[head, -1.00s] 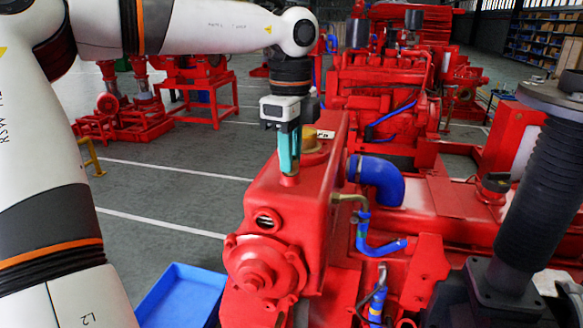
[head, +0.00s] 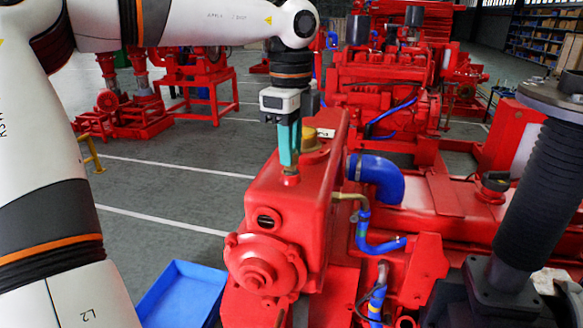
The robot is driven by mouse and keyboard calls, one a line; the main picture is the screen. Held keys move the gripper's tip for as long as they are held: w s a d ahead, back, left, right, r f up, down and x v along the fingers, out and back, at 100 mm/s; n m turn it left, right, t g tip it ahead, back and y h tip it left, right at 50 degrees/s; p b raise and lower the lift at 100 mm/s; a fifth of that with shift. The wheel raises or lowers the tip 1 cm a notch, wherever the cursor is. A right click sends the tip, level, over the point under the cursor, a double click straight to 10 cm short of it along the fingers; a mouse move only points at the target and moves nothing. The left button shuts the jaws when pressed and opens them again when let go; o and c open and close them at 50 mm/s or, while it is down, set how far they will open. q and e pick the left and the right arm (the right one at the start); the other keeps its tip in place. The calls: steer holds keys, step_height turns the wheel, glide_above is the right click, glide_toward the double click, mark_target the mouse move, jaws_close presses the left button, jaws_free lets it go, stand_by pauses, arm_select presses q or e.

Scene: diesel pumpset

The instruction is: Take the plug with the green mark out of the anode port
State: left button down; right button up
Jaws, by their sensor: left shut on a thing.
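My left gripper (head: 289,166) points down over the top of the red tank (head: 281,195) of the pumpset. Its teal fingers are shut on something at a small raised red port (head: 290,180). The plug and its green mark cannot be made out, as the fingers cover that spot. I cannot tell whether the plug is seated or raised. A brass-coloured cap (head: 313,140) sits on the tank just behind and right of the fingers. My right gripper does not show.
A blue tray (head: 182,295) lies on the floor left of the tank. A thick blue elbow hose (head: 378,180) and a thin blue hose (head: 372,240) run right of the tank. A dark ribbed exhaust pipe (head: 535,185) stands at the right.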

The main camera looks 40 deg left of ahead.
arm_select(q)
steer(key=shift+r, duration=0.15)
steer(key=shift+r+p, duration=1.7)
steer(key=shift+r, duration=0.65)
